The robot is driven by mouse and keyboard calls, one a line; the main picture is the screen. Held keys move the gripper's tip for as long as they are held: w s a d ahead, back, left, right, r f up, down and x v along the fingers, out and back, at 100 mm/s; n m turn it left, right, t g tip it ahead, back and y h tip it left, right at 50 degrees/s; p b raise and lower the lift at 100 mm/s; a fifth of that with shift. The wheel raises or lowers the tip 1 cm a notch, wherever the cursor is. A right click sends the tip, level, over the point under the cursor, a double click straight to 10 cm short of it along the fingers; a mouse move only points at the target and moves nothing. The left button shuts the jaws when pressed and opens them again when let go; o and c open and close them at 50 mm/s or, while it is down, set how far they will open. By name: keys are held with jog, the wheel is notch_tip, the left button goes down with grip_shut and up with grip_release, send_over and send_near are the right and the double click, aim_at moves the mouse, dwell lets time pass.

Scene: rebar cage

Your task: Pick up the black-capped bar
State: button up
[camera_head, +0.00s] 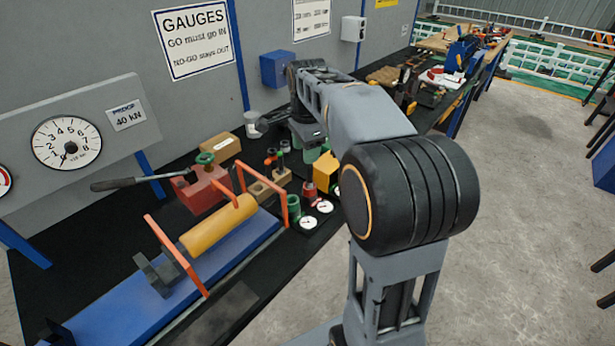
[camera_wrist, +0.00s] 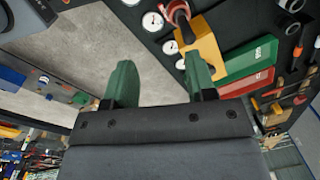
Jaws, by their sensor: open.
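I cannot make out a bar with a black cap for certain in either view. My gripper (camera_wrist: 160,82) shows in the wrist view with its two green fingers wide apart and nothing between them. Grey floor lies behind the gap, with the dark bench edge near the right finger. In the head view my arm reaches over the black bench (camera_head: 240,305), and its wrist hides part of the bench top. Small red-topped and green-topped pieces stand on the bench near it.
In the head view a blue test bed (camera_head: 150,308) carries a yellow cylinder (camera_head: 218,226) and orange frames.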

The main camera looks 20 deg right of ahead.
jog(key=w+d+m, duration=0.1)
jog(key=m, duration=0.1)
jog(key=w+d+m, duration=0.1)
jog(key=w+m, duration=0.1)
jog(key=w+d+m+g, duration=0.1)
jog(key=w+m, duration=0.1)
jog(key=shift+d+r, duration=0.1)
jog(key=shift+d, duration=0.25)
send_over(310, 182)
jog(key=w, duration=0.1)
jog(key=shift+m, duration=0.3)
jog(key=f, duration=0.8)
jog(key=shift+d, duration=0.3)
jog(key=shift+a+f+p, duration=0.15)
jog(key=shift+f+p, duration=0.45)
jog(key=shift+f, duration=2.05)
grip_shut()
